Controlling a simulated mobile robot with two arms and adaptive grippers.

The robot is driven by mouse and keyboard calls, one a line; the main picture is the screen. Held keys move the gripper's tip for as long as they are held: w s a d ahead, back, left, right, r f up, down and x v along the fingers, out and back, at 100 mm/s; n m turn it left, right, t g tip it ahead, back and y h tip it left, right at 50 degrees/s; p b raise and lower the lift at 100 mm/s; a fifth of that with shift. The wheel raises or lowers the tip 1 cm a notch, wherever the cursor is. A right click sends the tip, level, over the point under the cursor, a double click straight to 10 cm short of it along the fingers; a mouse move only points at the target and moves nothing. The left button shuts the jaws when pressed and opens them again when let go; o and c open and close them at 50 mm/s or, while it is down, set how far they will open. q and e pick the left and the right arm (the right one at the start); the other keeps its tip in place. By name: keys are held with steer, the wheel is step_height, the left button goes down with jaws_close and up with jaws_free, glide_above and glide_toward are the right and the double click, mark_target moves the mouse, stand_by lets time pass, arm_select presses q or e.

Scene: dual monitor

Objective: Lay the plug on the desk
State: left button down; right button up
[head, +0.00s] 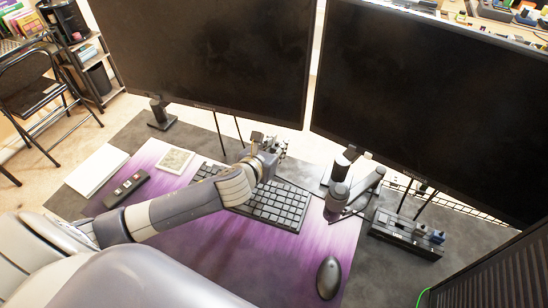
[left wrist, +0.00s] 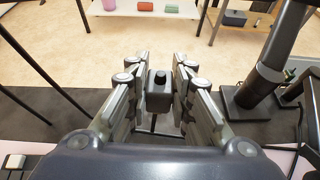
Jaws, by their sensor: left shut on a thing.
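My left gripper (head: 272,146) reaches over the back edge of the keyboard, in front of the two monitors. In the left wrist view its two fingers (left wrist: 160,92) are shut on a small dark plug (left wrist: 158,98), which sits between the fingertips with its black round end up. The plug is held above the desk; how far above is hard to tell. In the head view the gripper mostly hides it. The grey desk (head: 390,285) has a purple mat (head: 240,245) on it. My right gripper is not in view.
A keyboard (head: 268,208), a mouse (head: 329,277), a remote (head: 127,188) and a white book (head: 97,170) lie on the desk. A power strip (head: 405,235) is at right. Monitors (head: 205,55) and (head: 430,105) stand behind. Bare desk shows at front right.

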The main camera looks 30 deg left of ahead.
arm_select(q)
steer(key=shift+n+y, duration=0.3)
steer(key=w+a+f, duration=0.1)
steer(key=f, duration=0.1)
steer(key=w+a+f, duration=0.2)
steer(key=shift+w+a+f, duration=0.1)
steer(key=shift+w+a, duration=0.15)
steer(key=shift+a, duration=0.05)
steer(key=shift+f, duration=0.6)
step_height(320, 180, down, 3)
steer(key=shift+f+b, duration=0.1)
steer(key=shift+b, duration=0.4)
steer(key=shift+f, duration=0.4)
steer(key=c, duration=1.4)
jaws_free()
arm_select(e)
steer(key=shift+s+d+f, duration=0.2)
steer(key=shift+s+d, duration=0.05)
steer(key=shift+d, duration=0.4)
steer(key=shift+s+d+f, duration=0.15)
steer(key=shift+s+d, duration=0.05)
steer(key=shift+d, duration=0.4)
